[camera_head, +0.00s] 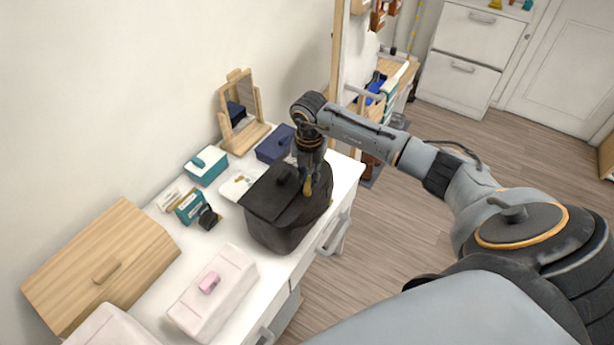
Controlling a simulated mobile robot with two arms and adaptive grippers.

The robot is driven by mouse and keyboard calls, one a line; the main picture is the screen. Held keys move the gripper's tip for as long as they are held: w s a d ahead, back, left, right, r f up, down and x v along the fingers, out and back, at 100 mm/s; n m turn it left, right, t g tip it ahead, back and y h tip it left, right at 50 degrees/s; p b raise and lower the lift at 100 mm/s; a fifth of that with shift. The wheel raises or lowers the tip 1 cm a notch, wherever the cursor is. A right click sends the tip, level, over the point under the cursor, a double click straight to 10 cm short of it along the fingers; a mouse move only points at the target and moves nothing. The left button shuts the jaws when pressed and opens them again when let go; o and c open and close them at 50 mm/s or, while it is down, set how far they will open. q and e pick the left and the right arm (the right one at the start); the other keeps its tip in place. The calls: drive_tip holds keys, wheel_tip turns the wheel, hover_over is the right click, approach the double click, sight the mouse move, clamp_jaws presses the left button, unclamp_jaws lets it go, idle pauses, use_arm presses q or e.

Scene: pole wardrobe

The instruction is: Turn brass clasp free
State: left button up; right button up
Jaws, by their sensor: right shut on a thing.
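A black lidded bag or box (275,230) stands on the white dresser, with its dark lid (272,196) on top. A brass-coloured clasp (308,187) shows at its right side. My right gripper (308,176) comes down from above and is shut on the brass clasp, close against the black box. The fingertips are small and partly merge with the dark box, so the clasp's exact angle cannot be told. My left gripper is not in view.
The white dresser top (347,172) also holds a wooden box (100,262), a pink-handled box (213,292), a teal box (206,165), a navy box (275,144) and a wooden mirror (241,110). The wood floor (385,250) at right is open.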

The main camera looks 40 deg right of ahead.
drive_tip(key=shift+s+m+p, duration=0.1)
drive_tip(key=shift+m+p, duration=0.3)
drive_tip(key=shift+m, duration=0.3)
drive_tip(key=shift+d+m, duration=0.1)
drive_tip(key=shift+m, duration=0.6)
drive_tip(key=o, duration=1)
drive_tip(key=shift+r+p, duration=0.15)
drive_tip(key=shift+p, duration=0.2)
drive_tip(key=shift+r+p, duration=0.3)
drive_tip(key=shift+r, duration=0.15)
drive_tip(key=shift+r, duration=0.1)
